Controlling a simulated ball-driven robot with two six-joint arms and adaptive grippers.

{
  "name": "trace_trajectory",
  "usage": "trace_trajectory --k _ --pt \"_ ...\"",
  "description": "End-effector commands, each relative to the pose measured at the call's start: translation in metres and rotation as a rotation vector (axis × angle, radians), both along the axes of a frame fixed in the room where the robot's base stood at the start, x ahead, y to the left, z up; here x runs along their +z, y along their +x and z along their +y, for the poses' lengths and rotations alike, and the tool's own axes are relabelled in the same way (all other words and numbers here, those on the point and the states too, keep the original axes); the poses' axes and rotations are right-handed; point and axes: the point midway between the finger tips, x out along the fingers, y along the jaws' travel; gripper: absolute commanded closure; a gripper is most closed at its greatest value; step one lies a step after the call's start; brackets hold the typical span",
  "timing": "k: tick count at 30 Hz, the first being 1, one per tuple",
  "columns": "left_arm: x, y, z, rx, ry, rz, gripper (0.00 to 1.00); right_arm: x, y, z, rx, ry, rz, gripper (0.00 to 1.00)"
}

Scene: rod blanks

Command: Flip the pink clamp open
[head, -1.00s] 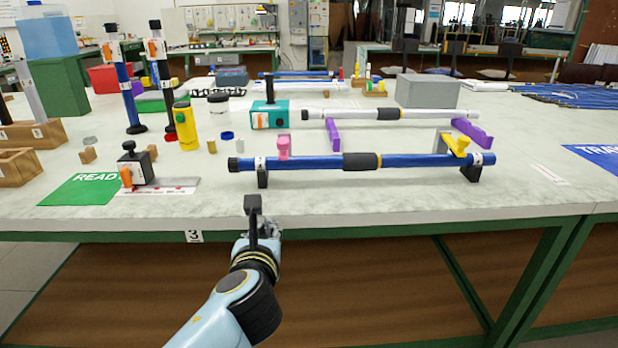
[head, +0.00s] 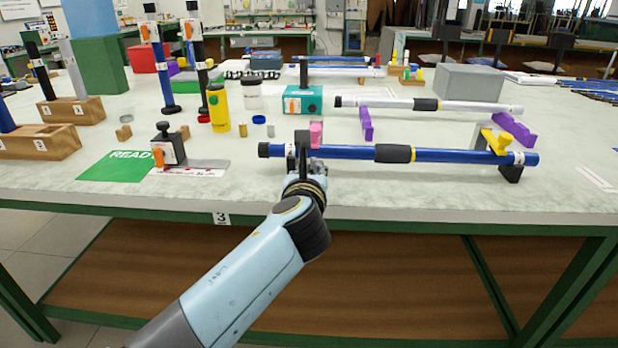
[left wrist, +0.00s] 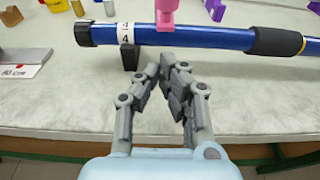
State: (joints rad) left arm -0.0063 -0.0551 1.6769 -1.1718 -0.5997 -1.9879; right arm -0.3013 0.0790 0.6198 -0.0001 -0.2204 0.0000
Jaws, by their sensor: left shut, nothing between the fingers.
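The pink clamp (head: 316,133) sits over the blue rod (head: 350,152) near its left end, just right of the white label. In the left wrist view the pink clamp (left wrist: 166,14) is cut off by the top edge, with its lower tip in front of the rod. My left gripper (head: 303,150) is at the table's front side, just in front of the rod by the clamp, partly covering the rod's left end. In the left wrist view my left gripper (left wrist: 163,75) is shut and empty, its fingertips below the clamp and apart from it. My right gripper is not in view.
A yellow clamp (head: 495,142) holds the rod's right end on a black support. Behind lie a silver rod (head: 465,106), purple supports (head: 366,123) and a teal box (head: 300,99). A dark stop block (head: 168,148) stands left.

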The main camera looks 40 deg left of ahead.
Motion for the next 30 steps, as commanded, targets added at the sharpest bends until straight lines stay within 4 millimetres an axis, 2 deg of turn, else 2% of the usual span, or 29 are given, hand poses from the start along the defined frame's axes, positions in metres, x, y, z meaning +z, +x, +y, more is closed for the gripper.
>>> trace_trajectory --k 3,10,23,26,30 --pt "-0.005 0.019 0.012 0.000 0.003 -0.001 1.00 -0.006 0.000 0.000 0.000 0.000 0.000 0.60" --pt "-0.010 0.040 0.024 -0.001 0.000 0.000 1.00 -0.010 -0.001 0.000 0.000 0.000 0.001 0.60" --pt "-0.010 0.043 0.026 -0.001 -0.002 0.000 1.00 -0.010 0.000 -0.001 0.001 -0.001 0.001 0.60" --pt "-0.008 0.043 0.026 -0.001 -0.004 0.004 1.00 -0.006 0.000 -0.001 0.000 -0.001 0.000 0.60" --pt "-0.002 0.044 0.026 -0.001 -0.012 0.018 1.00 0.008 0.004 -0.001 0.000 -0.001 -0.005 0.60"
